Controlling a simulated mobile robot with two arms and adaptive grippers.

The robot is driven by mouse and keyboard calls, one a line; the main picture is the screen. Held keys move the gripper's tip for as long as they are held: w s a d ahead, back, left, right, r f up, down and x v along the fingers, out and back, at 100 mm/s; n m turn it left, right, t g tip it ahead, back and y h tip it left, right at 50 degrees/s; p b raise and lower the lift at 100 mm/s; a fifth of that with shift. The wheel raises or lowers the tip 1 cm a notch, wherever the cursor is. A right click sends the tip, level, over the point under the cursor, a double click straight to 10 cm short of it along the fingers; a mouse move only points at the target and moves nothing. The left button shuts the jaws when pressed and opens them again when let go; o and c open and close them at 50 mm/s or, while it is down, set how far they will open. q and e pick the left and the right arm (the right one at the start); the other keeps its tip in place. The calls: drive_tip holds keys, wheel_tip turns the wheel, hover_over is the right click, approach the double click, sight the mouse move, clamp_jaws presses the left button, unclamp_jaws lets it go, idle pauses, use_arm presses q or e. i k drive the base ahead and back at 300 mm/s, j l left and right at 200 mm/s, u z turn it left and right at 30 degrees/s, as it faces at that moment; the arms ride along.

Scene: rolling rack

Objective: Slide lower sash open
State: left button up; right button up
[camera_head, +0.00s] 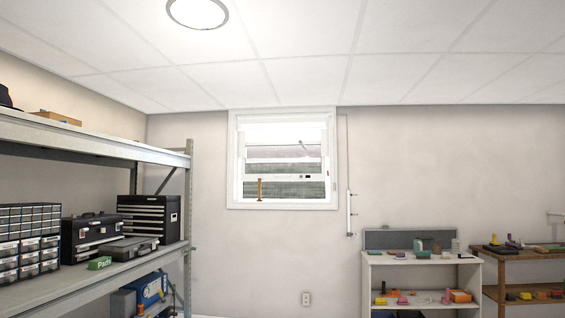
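The window (233,160) has a white frame and is set in the far wall, ahead near the middle of the view. The lower sash (285,178) shows as a white horizontal rail across the lower part of the opening, with a small dark fitting on it. Grey horizontal siding shows above and below this rail. How far the sash stands open is too small to tell. A narrow orange-brown object (259,189) stands upright at the lower left of the window. Neither of my grippers is in view.
A metal rack (188,205) with toolboxes and drawer units fills the left side. A white shelf unit (420,260) and a wooden shelf (520,255) with small items stand at right. A thin white rod (349,213) hangs right of the window.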

sight(267, 177)
drive_tip(key=i+u, duration=0.15)
drive_tip(key=i, duration=5.6)
drive_tip(key=l, duration=0.1)
